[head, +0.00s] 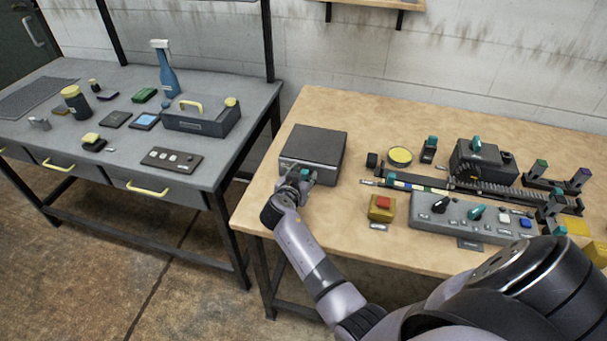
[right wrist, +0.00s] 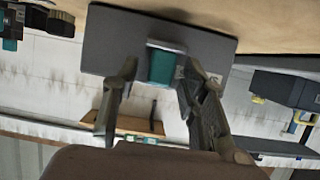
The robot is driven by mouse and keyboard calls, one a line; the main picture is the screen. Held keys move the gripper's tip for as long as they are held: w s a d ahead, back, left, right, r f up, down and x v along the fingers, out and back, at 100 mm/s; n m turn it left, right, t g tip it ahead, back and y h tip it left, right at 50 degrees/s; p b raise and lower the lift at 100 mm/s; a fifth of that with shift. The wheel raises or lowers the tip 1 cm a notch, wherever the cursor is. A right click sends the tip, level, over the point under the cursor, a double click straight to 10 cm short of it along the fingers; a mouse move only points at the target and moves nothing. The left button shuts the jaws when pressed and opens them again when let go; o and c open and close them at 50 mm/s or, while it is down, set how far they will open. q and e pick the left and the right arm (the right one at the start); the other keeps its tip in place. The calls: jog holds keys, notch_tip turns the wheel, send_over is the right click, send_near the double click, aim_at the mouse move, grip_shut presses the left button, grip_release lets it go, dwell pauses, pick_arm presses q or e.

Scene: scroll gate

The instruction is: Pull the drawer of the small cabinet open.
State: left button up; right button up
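The small cabinet (head: 317,143) is a dark grey box on the left part of the wooden table. Its front faces me and carries a teal handle (head: 305,174), partly hidden by my right gripper (head: 299,178). In the right wrist view, which is turned over, the grey cabinet front (right wrist: 112,42) and teal handle (right wrist: 163,67) are close ahead. The fingers of my right gripper (right wrist: 158,76) are apart, one on each side of the handle, with a visible gap at the left finger. The drawer looks flush with the cabinet. My left gripper is not in view.
A yellow box with a red button (head: 382,206), a grey control panel (head: 470,214) and a dark rail mechanism (head: 485,165) stand to the right. A grey workbench (head: 215,174) with a toolbox (head: 202,118) stands left, across a gap. The tabletop (head: 262,197) left of the cabinet is clear.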

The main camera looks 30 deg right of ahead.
jog(key=c, duration=0.7)
jog(key=shift+d, duration=0.1)
grip_shut()
